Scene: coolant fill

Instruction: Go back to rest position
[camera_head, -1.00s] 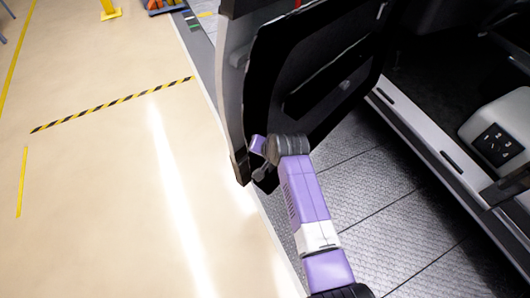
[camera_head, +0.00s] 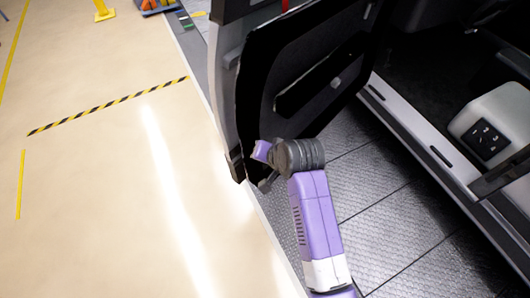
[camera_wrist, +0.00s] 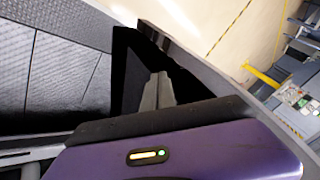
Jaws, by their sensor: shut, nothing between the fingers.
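My gripper (camera_wrist: 157,90) shows in the wrist view with its grey fingers together and nothing held. It lies in front of a black surface, which looks like the car door's inner side. In the head view my purple arm reaches up from the bottom, and the gripper end (camera_head: 267,183) is small and partly hidden beside the lower edge of the open car door (camera_head: 300,85). I cannot tell whether it touches the door.
Grey metal floor plates (camera_head: 375,200) lie right of my arm. The car's sill (camera_head: 430,150) and a white box with a black socket panel (camera_head: 488,140) are at the right. Open beige floor (camera_head: 90,200) with a black-and-yellow stripe (camera_head: 110,105) spreads left.

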